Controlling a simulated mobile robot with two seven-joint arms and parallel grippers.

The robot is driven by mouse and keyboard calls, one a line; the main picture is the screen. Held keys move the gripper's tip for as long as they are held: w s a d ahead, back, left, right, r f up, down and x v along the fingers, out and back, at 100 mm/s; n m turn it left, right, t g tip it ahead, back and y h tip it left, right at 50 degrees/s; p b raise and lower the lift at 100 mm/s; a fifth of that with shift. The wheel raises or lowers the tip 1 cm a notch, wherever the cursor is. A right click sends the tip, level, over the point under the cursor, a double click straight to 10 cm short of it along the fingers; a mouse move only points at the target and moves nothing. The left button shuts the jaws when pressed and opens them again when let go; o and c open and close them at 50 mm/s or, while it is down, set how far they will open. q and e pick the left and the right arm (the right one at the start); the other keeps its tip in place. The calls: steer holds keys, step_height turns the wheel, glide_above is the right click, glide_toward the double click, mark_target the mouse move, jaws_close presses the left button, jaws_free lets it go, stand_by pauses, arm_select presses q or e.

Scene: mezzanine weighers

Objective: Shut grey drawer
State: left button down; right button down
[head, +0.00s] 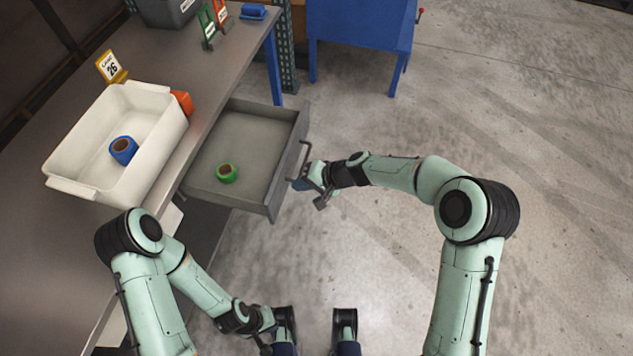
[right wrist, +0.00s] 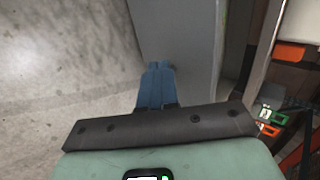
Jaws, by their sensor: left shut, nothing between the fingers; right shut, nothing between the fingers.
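The grey drawer (head: 243,140) is pulled out from under the workbench, with a green tape roll (head: 227,173) inside. Its front carries a bar handle (head: 301,160). My right gripper (head: 301,184) is shut and empty, at the outer side of the drawer front near the handle's lower end. In the right wrist view its blue fingers (right wrist: 157,84) are together beside the grey drawer front (right wrist: 190,45); I cannot tell whether they touch it. My left gripper (head: 268,320) is shut and empty, low in the head view, away from the drawer.
On the workbench (head: 190,65) stand a white tub (head: 75,188) holding a blue tape roll (head: 123,150), a yellow sign (head: 110,67) and a grey bin (head: 165,12). A blue table (head: 355,28) stands at the back. The floor to the right is clear.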

arm_select(q)
steer(key=shift+r, duration=0.15)
arm_select(e)
steer(key=shift+w+a+r, duration=0.1)
steer(key=shift+w+a, duration=0.15)
steer(key=shift+a, duration=0.4)
steer(key=shift+w+a, duration=0.2)
steer(key=shift+a, duration=0.4)
